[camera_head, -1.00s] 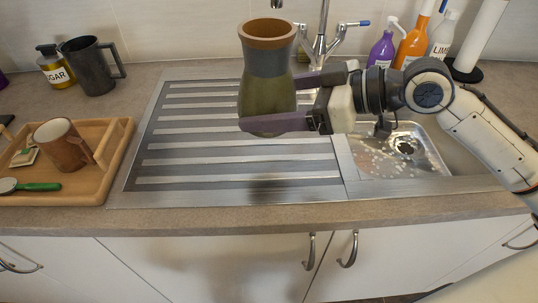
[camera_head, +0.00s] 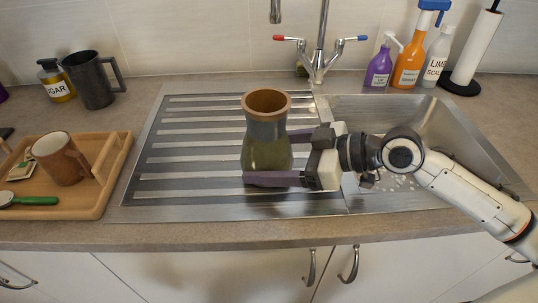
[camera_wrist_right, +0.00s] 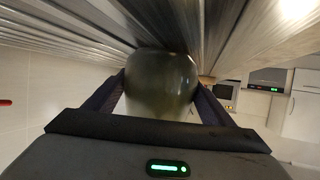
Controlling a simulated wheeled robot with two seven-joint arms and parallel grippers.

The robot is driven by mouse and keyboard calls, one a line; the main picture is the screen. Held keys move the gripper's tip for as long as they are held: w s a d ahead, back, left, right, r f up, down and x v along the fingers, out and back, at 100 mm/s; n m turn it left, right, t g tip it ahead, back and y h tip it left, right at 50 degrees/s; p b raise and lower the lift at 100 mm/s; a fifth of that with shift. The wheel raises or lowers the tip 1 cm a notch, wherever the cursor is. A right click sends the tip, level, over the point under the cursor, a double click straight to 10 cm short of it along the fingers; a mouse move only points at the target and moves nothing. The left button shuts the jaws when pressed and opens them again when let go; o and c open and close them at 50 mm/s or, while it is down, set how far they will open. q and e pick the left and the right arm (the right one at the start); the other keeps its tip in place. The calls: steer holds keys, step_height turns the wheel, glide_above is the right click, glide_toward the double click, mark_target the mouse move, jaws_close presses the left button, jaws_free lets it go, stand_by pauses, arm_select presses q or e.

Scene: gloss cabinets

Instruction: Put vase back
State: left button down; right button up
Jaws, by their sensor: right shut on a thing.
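The vase (camera_head: 266,132) is olive green below, with a grey neck and a brown rim. It is upright over the ribbed metal drainboard (camera_head: 190,150); I cannot tell whether its base touches the ribs. My right gripper (camera_head: 268,164) comes in from the right and is shut on the vase's lower body, one finger on each side. In the right wrist view the vase (camera_wrist_right: 162,82) fills the space between the dark fingers, close to the metal ribs. My left gripper is not in view.
A wooden tray (camera_head: 98,200) with a brown mug (camera_head: 60,158) is at the left. The sink basin (camera_head: 430,120) and tap (camera_head: 318,62) are right of the vase. Bottles (camera_head: 408,62) stand at the back right.

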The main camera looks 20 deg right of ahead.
mark_target(290, 157)
steer(key=o, duration=1.7)
steer(key=shift+f, duration=0.15)
steer(key=shift+r, duration=0.2)
steer(key=shift+s+d, duration=0.15)
steer(key=shift+d, duration=0.1)
steer(key=b+v, duration=0.1)
steer(key=v, duration=0.6)
steer(key=shift+s+d, duration=0.1)
steer(key=shift+s, duration=0.1)
steer(key=shift+v, duration=2)
steer(key=shift+r, duration=0.15)
